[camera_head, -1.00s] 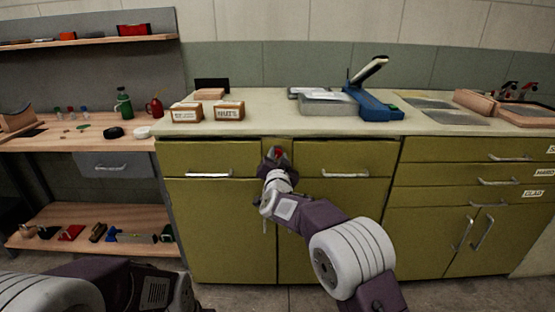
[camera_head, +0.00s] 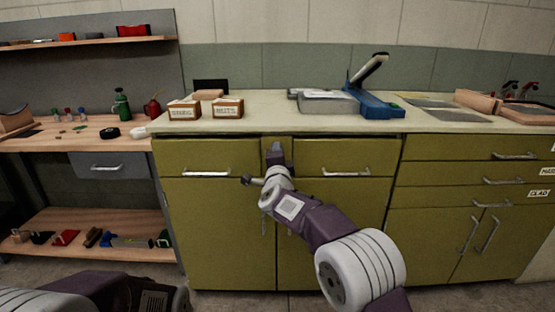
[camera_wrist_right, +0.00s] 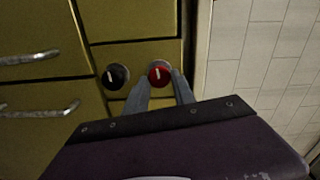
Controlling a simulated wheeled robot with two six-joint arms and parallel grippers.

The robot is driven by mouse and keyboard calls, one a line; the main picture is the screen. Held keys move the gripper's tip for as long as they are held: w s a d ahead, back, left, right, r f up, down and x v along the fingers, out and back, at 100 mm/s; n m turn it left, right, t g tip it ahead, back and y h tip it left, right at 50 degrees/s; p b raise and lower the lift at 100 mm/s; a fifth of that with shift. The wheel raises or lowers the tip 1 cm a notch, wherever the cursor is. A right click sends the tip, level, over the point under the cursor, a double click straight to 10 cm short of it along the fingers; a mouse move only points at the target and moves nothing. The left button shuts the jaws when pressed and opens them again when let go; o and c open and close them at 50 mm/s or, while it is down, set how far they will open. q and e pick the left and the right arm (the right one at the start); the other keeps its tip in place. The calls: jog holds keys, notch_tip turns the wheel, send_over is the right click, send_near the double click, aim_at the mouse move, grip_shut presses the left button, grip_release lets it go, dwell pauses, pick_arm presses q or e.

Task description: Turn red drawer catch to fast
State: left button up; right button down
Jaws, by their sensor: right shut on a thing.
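The red drawer catch (camera_wrist_right: 159,73) is a round red knob with a white mark, set in the olive cabinet front. In the right wrist view its mark stands near upright in the picture. My right gripper (camera_wrist_right: 161,80) has its two fingers on either side of the red catch and is shut on it. In the head view my right gripper (camera_head: 276,151) is at the narrow panel between the two top drawers and hides the catch. Only links of my left arm show at the bottom left; its gripper is out of view.
A black knob (camera_wrist_right: 117,76) with a white mark sits beside the red catch. Drawer handles (camera_head: 206,174) (camera_head: 346,172) stick out on both sides. The worktop (camera_head: 265,125) overhangs just above, with boxes and a blue tool on it.

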jog(key=shift+f+m+b, duration=0.1)
jog(key=shift+m+b, duration=0.3)
jog(key=shift+m, duration=0.4)
jog(key=c, duration=1.1)
grip_release()
jog(key=s, duration=0.9)
jog(key=shift+p, duration=0.3)
